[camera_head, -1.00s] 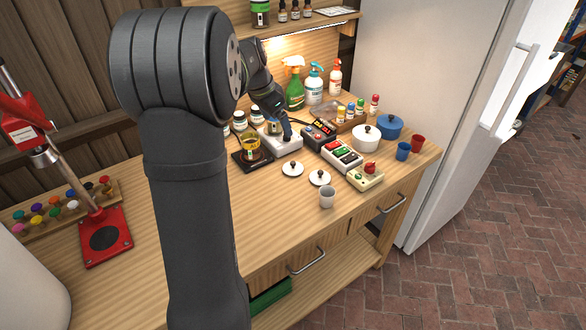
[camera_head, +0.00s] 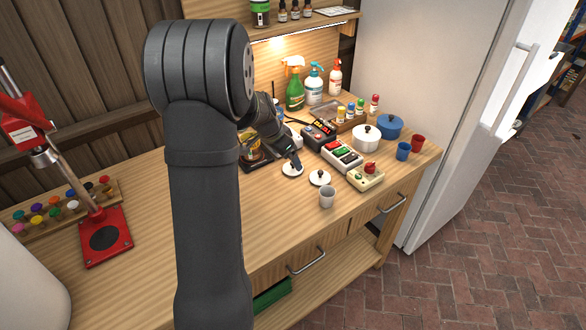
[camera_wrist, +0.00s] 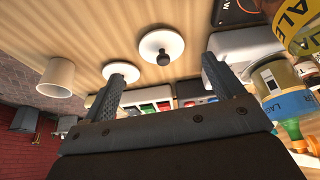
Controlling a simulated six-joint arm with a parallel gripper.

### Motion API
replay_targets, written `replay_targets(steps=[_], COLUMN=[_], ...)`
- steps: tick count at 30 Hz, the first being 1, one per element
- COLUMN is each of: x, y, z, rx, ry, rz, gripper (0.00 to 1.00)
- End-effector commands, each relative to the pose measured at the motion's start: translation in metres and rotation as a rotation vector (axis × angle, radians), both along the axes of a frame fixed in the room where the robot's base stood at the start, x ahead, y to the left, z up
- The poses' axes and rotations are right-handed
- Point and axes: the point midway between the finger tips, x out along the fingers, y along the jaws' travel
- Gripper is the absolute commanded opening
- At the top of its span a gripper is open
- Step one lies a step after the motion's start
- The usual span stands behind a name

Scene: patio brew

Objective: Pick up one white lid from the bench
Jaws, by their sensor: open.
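Two white lids with dark knobs lie apart on the wooden bench. The left lid (camera_head: 290,172) is just below my gripper (camera_head: 297,165) in the head view, and the right lid (camera_head: 320,180) lies beside it. In the wrist view my gripper (camera_wrist: 160,85) is open and empty. One lid (camera_wrist: 163,42) shows there beyond and between the fingertips. The other lid (camera_wrist: 122,72) shows near the left finger, which partly overlaps its edge. I cannot tell the exact height of the fingers above the bench.
A white cup (camera_head: 327,197) stands in front of the lids. A beige box with a red knob (camera_head: 366,176) and a device with coloured buttons (camera_head: 342,155) are to the right. A white pot (camera_head: 366,139) stands behind them. The bench front (camera_head: 240,225) is clear.

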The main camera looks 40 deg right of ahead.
Motion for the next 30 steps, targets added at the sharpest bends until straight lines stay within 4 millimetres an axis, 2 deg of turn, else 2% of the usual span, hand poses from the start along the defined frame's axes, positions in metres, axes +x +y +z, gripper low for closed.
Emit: replay_targets(steps=[5, 13, 22, 23, 30], x=[0.001, 0.004, 0.004, 0.004, 0.004], y=[-0.004, -0.017, -0.02, -0.02, -0.019], z=[-0.012, -0.046, -0.051, -0.051, -0.051], rx=[0.0, 0.001, -0.001, -0.001, -0.001], ry=[0.0, 0.001, -0.001, -0.001, -0.001], rz=[-0.001, 0.0, 0.0, 0.0, 0.0], gripper=[0.87, 0.87, 0.87, 0.85, 0.39])
